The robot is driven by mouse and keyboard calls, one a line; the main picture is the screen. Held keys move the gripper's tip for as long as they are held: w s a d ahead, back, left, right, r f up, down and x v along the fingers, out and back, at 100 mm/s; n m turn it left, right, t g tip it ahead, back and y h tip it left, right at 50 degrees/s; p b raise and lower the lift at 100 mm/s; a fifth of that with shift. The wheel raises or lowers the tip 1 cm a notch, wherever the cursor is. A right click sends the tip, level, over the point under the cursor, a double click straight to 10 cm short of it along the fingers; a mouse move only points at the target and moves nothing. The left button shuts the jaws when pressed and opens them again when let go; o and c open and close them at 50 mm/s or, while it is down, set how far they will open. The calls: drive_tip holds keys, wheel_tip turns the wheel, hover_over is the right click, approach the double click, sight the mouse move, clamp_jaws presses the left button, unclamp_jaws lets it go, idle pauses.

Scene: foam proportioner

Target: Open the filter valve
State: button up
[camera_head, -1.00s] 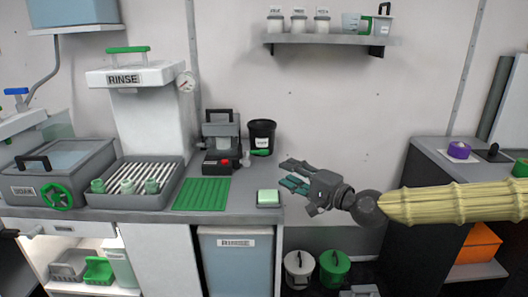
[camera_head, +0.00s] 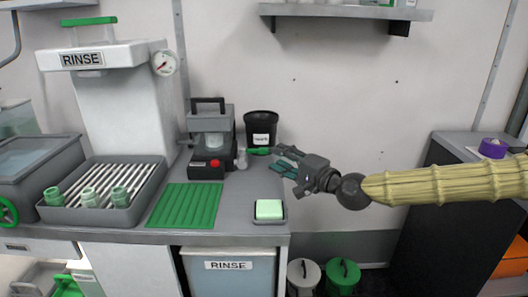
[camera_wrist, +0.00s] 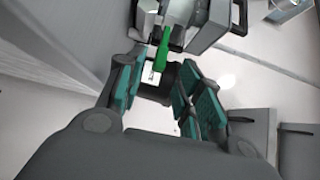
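A small machine with a black handle and a red button (camera_head: 209,145) stands on the counter by the wall. A green lever (camera_head: 259,151) sticks out to its right, in front of a black bucket. The lever also shows in the wrist view (camera_wrist: 163,48), near top centre. No label marks it as the filter valve. My gripper (camera_head: 278,160) is just right of and slightly below the lever in the head view. In the wrist view its teal-padded fingers (camera_wrist: 160,75) are spread, with the lever beyond the gap between them. No contact is clear.
The black bucket (camera_head: 261,128) stands behind the lever. A green ribbed mat (camera_head: 186,205), a sponge in a dish (camera_head: 269,209) and a rack tray (camera_head: 50,211) occupy the counter. A RINSE unit (camera_head: 115,100) rises at left. Free space lies right of the counter.

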sight(267, 153)
drive_tip(key=shift+x, duration=3.45)
drive_tip(key=shift+s, duration=0.1)
drive_tip(key=shift+c, duration=0.4)
clamp_jaws()
